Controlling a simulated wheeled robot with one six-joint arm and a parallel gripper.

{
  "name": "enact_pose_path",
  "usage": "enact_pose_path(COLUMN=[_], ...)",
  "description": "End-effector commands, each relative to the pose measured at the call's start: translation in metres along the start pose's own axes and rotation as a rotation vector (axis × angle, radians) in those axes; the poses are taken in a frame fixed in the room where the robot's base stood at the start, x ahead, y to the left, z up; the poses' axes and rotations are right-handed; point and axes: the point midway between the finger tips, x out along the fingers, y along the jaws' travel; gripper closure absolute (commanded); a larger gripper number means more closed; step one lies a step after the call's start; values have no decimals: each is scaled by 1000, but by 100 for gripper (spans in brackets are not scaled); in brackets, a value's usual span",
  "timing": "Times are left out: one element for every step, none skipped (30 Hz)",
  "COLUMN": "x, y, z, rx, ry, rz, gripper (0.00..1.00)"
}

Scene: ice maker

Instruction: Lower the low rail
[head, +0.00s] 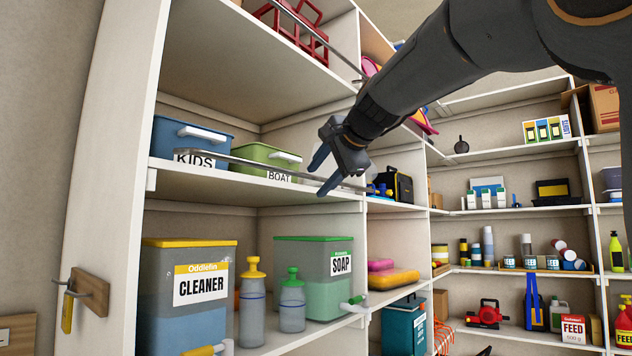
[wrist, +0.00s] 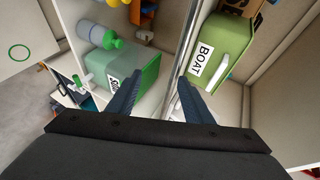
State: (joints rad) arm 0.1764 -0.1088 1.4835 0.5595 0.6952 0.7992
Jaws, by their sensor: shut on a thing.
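The low rail (head: 248,163) is a thin grey metal bar running along the front of the middle shelf (head: 225,183), in front of the blue KIDS bin (head: 186,138) and the green BOAT bin (head: 268,158). My gripper (head: 323,177) is at the right part of this rail, with its dark blue fingers reaching down and left around it. It is shut on the rail, though the contact itself is hard to see. In the wrist view, my two fingers (wrist: 158,82) sit on either side of the shelf's front edge, next to the BOAT bin (wrist: 215,55).
Another metal rail (head: 312,35) runs across the shelf above, in front of a red rack. Below are the CLEANER tank (head: 188,295), the SOAP tank (head: 312,275) and pump bottles. A wooden hook block (head: 90,293) is on the left panel. Further shelves stand at the right.

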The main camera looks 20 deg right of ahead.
Motion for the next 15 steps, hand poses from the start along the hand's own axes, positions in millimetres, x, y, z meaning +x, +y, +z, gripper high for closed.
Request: enact_pose_path(x=[-10, -16, -23, -28, -32, -37, -41, -44, -48, -50, -51, -53, -54, -54, -55], y=[3, 3, 2, 1, 1, 0, -1, -1, -2, -2, -2, -3, -3, -3, -3], z=[-1, -2, -2, -1, -1, -1, -1, 0, 0, 0, 0, 0, 0, 0, 0], rx=[-1, -1, -2, -2, -2, -2, -2, -2, -2, -2, -2, -3, -3, -3, -3], ry=[2, 4, 4, 4, 4, 4, 4, 4, 3, 3, 3, 3, 3, 3, 3], rz=[6, 4, 2, 1, 0, -2, -3, -4, -4, -5, -6, -6, -7, -7, -8], gripper=[81, 81, 81, 81, 81, 81, 81, 81, 81, 81, 81, 81, 81, 81, 81])
